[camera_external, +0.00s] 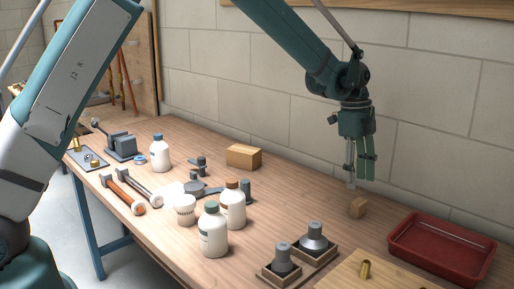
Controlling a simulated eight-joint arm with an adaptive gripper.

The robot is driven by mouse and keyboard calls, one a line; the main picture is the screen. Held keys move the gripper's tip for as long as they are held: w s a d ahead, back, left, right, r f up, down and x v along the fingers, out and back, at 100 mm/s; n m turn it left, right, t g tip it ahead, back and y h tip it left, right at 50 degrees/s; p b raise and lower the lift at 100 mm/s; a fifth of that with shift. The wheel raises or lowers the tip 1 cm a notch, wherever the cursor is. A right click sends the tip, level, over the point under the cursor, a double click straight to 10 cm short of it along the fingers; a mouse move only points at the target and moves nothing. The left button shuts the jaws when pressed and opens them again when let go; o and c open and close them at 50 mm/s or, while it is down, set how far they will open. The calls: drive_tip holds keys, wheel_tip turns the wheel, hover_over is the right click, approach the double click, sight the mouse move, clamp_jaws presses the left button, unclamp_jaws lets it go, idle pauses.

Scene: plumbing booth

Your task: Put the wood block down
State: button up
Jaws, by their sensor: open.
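A larger wood block (243,156) lies farther left on the bench, near the wall and away from my gripper.
Grey cone-shaped parts (314,238) in wooden holders and a board (338,278) with a brass fitting (365,268) are in front. White bottles (213,236) crowd the middle.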

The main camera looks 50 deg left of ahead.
drive_tip(key=shift+a+r, duration=0.2)
drive_tip(key=shift+r, duration=1.1)
drive_tip(key=s+a+r+n+t, duration=0.2)
drive_tip(key=s+a+r+n, duration=0.25)
drive_tip(key=s+r, duration=0.65)
drive_tip(key=s+a+r+n+t, duration=0.1)
drive_tip(key=s+a+r+n, duration=0.35)
drive_tip(key=s+r, duration=0.65)
drive_tip(key=s+a+f+n+t+y, duration=0.1)
drive_tip(key=s+n, duration=0.3)
drive_tip(key=s, duration=0.9)
drive_tip(key=s+a+f+n+t, duration=0.2)
drive_tip(key=s+a+n+t, duration=0.1)
drive_tip(key=s, duration=1.1)
drive_tip(key=shift+a+f+n+y, duration=0.15)
drive_tip(key=shift+a+n+y, duration=0.35)
drive_tip(key=shift+n, duration=0.5)
